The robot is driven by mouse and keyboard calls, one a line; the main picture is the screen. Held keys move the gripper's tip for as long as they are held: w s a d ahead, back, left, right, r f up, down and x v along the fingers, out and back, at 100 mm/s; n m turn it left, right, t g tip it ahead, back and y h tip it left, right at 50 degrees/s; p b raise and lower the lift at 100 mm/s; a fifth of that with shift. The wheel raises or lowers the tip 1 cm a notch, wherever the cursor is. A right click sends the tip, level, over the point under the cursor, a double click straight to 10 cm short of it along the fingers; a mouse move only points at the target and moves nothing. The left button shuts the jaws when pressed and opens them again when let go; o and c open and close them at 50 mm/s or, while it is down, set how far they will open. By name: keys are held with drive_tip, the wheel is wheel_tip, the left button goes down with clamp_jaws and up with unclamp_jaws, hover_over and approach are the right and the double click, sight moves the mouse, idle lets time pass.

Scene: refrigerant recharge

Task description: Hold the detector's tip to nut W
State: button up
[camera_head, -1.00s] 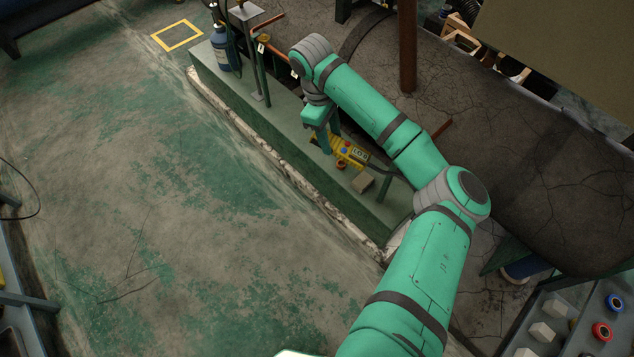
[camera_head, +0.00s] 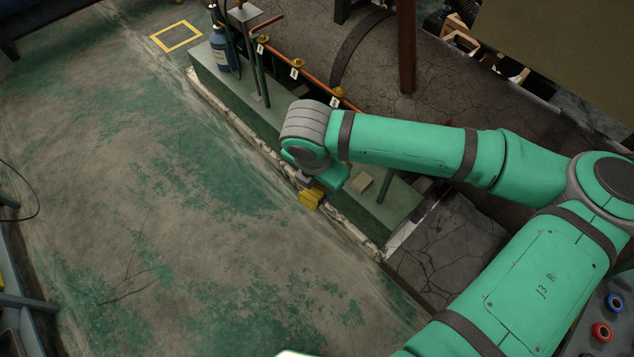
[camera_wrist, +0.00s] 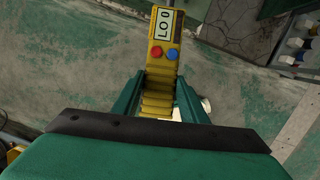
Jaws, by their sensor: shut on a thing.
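The yellow detector (camera_head: 310,198) is in my gripper (camera_head: 316,186), over the front edge of the green ledge in the head view. In the wrist view my gripper (camera_wrist: 160,92) is shut around the ribbed handle of the detector (camera_wrist: 161,60). Its display and its red and blue buttons face the camera. The detector's tip is not visible in either view. Three brass nuts, the far nut (camera_head: 263,39), the middle nut (camera_head: 298,63) and the near nut (camera_head: 339,91), sit on a copper pipe with small white tags. The tag letters are too small to read, so I cannot tell which is W.
A brown upright post (camera_head: 407,45) stands behind the pipe. Open floor (camera_head: 170,200) lies left of the ledge.

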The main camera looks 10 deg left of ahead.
drive_tip(key=shift+w+d+f, duration=0.4)
drive_tip(key=shift+w+d, duration=0.1)
drive_tip(key=shift+w, duration=0.2)
drive_tip(key=shift+w+d+f, duration=0.35)
drive_tip(key=shift+w+d, duration=0.15)
drive_tip(key=shift+w, duration=0.2)
drive_tip(key=shift+w+d+f, duration=0.4)
drive_tip(key=shift+w+d, duration=0.1)
drive_tip(key=shift+w, duration=0.2)
idle(0.4)
drive_tip(key=shift+s+a+r, duration=0.45)
drive_tip(key=shift+s+a, duration=0.15)
drive_tip(key=shift+s, duration=0.25)
drive_tip(key=shift+s+a+r, duration=0.5)
drive_tip(key=shift+s+a, duration=0.1)
drive_tip(key=shift+s, duration=0.2)
drive_tip(key=shift+s+a+r, duration=0.45)
drive_tip(key=shift+s+a, duration=0.15)
drive_tip(key=shift+s, duration=0.25)
drive_tip(key=shift+w, duration=0.1)
